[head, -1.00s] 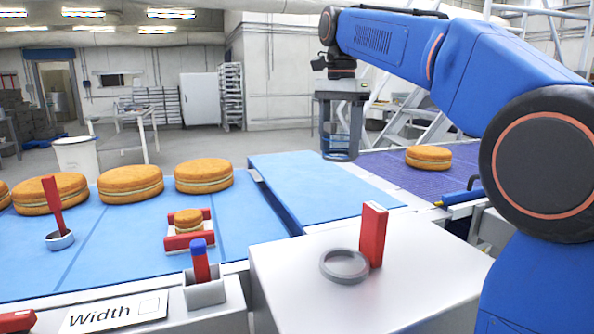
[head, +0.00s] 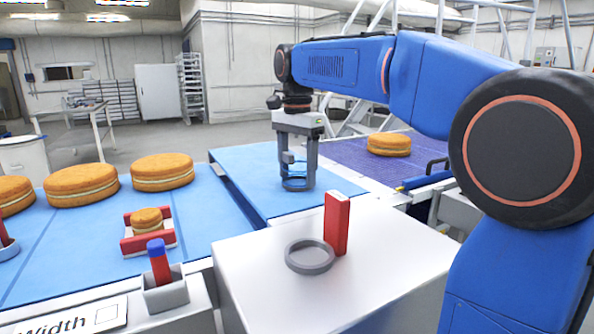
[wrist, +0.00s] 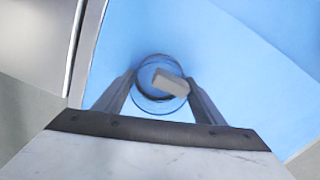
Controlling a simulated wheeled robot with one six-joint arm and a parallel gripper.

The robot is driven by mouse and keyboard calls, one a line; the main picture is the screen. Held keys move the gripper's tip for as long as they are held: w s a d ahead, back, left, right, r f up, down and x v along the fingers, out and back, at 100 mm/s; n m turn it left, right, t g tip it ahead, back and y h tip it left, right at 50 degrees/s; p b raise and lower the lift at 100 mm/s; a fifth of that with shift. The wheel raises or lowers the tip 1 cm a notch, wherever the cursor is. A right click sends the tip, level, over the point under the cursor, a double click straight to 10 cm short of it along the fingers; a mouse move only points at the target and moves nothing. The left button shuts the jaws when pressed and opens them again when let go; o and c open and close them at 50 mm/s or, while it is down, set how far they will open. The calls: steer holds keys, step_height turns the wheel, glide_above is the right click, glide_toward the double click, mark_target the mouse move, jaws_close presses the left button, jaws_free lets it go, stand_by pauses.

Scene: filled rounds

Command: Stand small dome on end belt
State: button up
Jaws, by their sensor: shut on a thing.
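The small dome (head: 297,173) is clear, with a dark ring around its bottom edge and a grey block-shaped grip on top. My gripper (head: 298,148) points down and is shut on that grip. The dome hangs upright over a short blue belt (head: 262,203) in the middle of the head view. I cannot tell whether its rim touches the belt. In the wrist view the dome (wrist: 145,92) shows as a clear round outline between the fingers, with the grip (wrist: 172,84) in it and blue belt all around.
A white bench (head: 380,255) in front holds a grey ring (head: 310,268) and a red block (head: 337,223). A purple belt (head: 345,158) with a filled round (head: 389,145) lies behind right. Several rounds stand on the left blue belt (head: 205,215). The short blue belt looks otherwise clear.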

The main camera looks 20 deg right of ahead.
mark_target(297, 161)
steer(key=o, duration=1)
steer(key=shift+f, duration=0.1)
step_height(297, 161, up, 12)
steer(key=shift+r, duration=0.15)
